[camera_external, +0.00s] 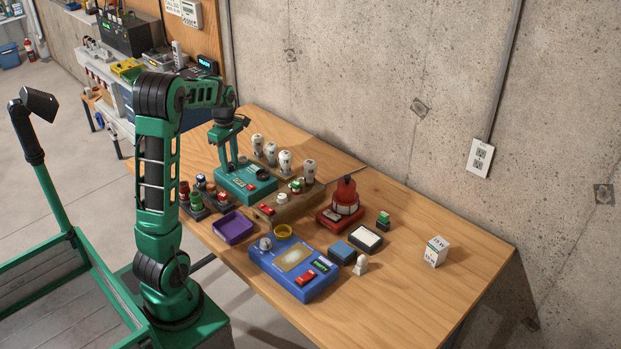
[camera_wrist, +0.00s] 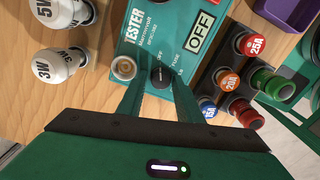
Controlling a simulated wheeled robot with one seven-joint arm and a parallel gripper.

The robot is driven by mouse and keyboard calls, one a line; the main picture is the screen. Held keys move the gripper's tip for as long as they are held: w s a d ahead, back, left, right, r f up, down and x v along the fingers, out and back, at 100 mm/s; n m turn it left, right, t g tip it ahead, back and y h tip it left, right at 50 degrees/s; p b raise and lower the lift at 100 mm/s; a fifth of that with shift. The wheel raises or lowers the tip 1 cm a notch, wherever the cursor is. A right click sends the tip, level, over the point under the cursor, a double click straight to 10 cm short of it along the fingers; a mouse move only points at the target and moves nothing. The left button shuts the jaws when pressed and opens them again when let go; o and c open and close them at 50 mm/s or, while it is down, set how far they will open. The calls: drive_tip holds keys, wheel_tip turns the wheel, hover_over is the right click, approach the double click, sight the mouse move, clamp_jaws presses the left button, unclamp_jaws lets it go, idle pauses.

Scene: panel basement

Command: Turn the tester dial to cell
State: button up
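The tester (camera_external: 262,185) is a teal box on the wooden table. In the wrist view the tester (camera_wrist: 152,42) carries the word TESTER, a display (camera_wrist: 201,32) reading OFF and a round metal socket (camera_wrist: 124,68). My gripper (camera_external: 230,168) points down at the tester. In the wrist view my gripper's fingertips (camera_wrist: 160,82) are on either side of the dial. I cannot tell whether they touch it.
Bulbs (camera_external: 284,161) stand behind the tester. Coloured fuses (camera_wrist: 229,82) sit in a dark holder beside it. A purple tray (camera_external: 233,228), a blue device (camera_external: 292,268) and a red lamp (camera_external: 344,197) stand nearby. The table's right end is mostly clear.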

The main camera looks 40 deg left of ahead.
drive_tip(key=c, duration=0.8)
drive_tip(key=shift+o, duration=0.2)
drive_tip(key=shift+m, duration=0.3)
drive_tip(key=m, duration=0.5)
drive_tip(key=shift+w+r+m, duration=0.1)
drive_tip(key=shift+w+m, duration=0.05)
drive_tip(key=shift+m, duration=0.15)
drive_tip(key=m, duration=0.6)
drive_tip(key=shift+w, duration=0.1)
drive_tip(key=m, duration=0.6)
drive_tip(key=shift+m, duration=0.3)
drive_tip(key=m, duration=0.6)
drive_tip(key=shift+m, duration=0.4)
